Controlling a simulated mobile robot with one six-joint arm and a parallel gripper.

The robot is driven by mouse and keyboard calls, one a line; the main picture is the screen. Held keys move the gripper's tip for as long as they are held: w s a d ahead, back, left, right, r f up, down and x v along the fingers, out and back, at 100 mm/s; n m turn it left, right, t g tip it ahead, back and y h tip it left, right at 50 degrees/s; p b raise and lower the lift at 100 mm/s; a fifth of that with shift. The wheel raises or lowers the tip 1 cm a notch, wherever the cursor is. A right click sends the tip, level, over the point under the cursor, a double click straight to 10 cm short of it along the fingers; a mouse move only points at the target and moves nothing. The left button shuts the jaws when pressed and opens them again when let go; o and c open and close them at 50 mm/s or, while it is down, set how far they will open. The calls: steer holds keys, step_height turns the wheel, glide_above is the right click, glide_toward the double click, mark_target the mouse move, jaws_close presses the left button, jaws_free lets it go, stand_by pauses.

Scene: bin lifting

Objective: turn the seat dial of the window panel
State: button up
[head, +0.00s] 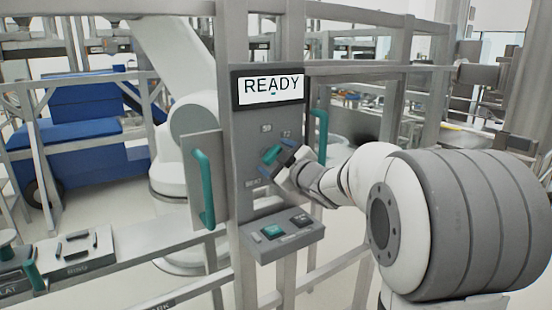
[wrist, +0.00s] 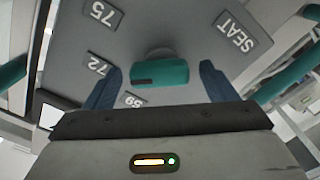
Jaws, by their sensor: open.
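The window panel (head: 252,187) is a grey upright plate on the frame post, with a screen (head: 271,86) reading READY at its top. The teal seat dial (head: 272,153) shows just left of my gripper (head: 276,163) in the head view. In the wrist view the dial (wrist: 160,73) is a teal bar lying between the two blue fingertips of my gripper (wrist: 160,85). The fingers are open, with a gap on each side of the dial. Labels 75, 72, 69 and SEAT surround it, some partly hidden.
A small console (head: 282,236) with a teal and a dark button juts out below the panel. A door with a teal handle (head: 203,188) is left of the panel. Another teal handle (head: 320,136) stands behind my arm. A grey bench (head: 130,255) lies at lower left.

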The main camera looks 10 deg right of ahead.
steer(key=v, duration=0.7)
steer(key=shift+s+d, duration=0.15)
steer(key=shift+s, duration=0.25)
